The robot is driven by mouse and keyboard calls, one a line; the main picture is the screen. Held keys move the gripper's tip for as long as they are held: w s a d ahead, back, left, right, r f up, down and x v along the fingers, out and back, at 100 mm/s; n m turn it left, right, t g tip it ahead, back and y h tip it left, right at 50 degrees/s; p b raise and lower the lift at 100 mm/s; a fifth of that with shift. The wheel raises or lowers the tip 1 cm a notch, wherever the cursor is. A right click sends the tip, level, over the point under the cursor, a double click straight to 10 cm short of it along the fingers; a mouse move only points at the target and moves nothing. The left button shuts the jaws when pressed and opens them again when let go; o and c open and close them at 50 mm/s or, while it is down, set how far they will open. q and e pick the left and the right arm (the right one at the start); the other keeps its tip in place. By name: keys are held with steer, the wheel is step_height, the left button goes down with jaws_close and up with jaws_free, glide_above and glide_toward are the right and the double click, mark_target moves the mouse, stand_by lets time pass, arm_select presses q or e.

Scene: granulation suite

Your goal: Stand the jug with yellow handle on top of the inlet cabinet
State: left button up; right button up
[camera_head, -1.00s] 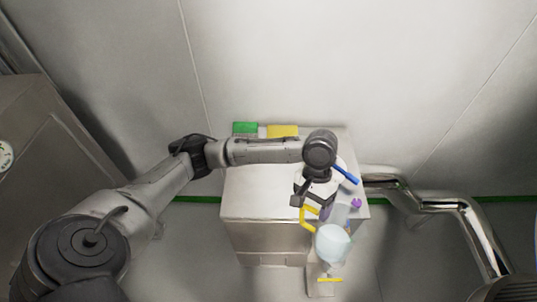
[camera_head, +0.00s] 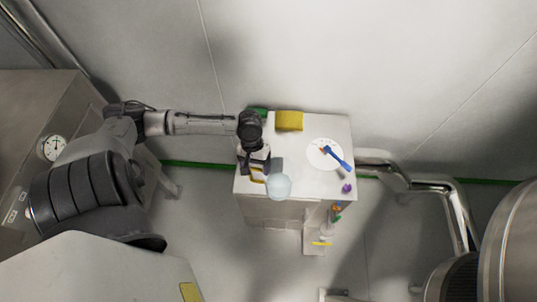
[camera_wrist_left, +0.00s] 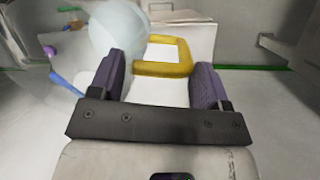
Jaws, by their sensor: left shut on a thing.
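The jug (camera_head: 279,187) is pale and translucent with a yellow handle (camera_head: 257,181). My left gripper (camera_head: 256,168) is shut on the handle and holds the jug over the front left part of the inlet cabinet (camera_head: 297,160). I cannot tell whether the jug's base touches the cabinet top. In the left wrist view the jug (camera_wrist_left: 116,32) is at the upper left, and the handle (camera_wrist_left: 163,69) is between the purple fingers of the left gripper (camera_wrist_left: 157,80). My right gripper is not in view.
On the cabinet top are a yellow block (camera_head: 289,121), a green block (camera_head: 258,112), a white disc (camera_head: 318,160) with a blue-handled tool (camera_head: 339,160), and a purple item (camera_head: 347,188). The middle of the top is clear. A shiny pipe (camera_head: 440,186) runs off right.

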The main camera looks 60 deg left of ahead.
arm_select(q)
steer(key=s+a+f+n, duration=0.1)
steer(key=s+a+f, duration=0.2)
steer(key=a+f, duration=0.7)
steer(key=shift+s+a+f+p, duration=0.2)
steer(key=shift+a+p, duration=0.25)
steer(key=shift+a, duration=0.35)
steer(key=shift+f, duration=0.15)
steer(key=o, duration=1.7)
steer(key=shift+c, duration=0.2)
